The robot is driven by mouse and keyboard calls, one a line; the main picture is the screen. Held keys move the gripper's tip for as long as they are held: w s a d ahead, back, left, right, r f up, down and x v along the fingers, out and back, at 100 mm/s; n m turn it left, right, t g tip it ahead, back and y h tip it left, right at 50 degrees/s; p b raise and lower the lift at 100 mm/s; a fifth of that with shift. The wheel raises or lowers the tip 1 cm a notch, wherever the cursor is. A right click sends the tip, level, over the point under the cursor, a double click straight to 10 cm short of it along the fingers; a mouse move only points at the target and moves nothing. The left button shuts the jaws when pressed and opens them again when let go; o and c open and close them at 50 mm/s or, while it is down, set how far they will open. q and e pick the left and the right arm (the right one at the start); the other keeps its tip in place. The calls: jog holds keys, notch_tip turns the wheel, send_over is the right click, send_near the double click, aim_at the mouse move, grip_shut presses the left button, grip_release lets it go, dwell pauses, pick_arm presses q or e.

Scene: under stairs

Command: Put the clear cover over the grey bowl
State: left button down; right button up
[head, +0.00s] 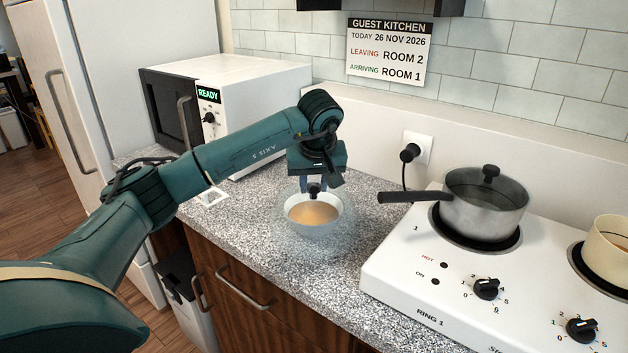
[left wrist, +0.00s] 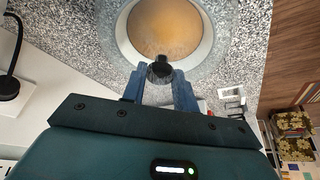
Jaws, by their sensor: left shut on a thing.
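The grey bowl (head: 314,229), pale and filled with something orange-brown, stands on the speckled counter and also shows in the left wrist view (left wrist: 206,48). The clear cover is almost invisible; its black knob (head: 314,190) shows best, also in the left wrist view (left wrist: 160,68). Faint clear edges show around the bowl, so the cover appears to be over it. I cannot tell whether its rim touches the counter. My left gripper (head: 313,184) points down above the bowl, its blue fingers (left wrist: 160,80) shut on the knob. My right gripper is not in view.
A white microwave (head: 240,105) stands behind left on the counter (head: 250,215). A white cooker (head: 400,275) is at the right, with a lidded pot (head: 485,205) whose handle points towards the bowl. A cream pan (head: 607,245) sits farther right. Counter in front of the bowl is clear.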

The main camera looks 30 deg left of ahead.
pick_arm(q)
jog(key=c, duration=1.1)
grip_release()
jog(key=shift+r, duration=0.15)
jog(key=v, duration=1.2)
jog(key=shift+r, duration=0.3)
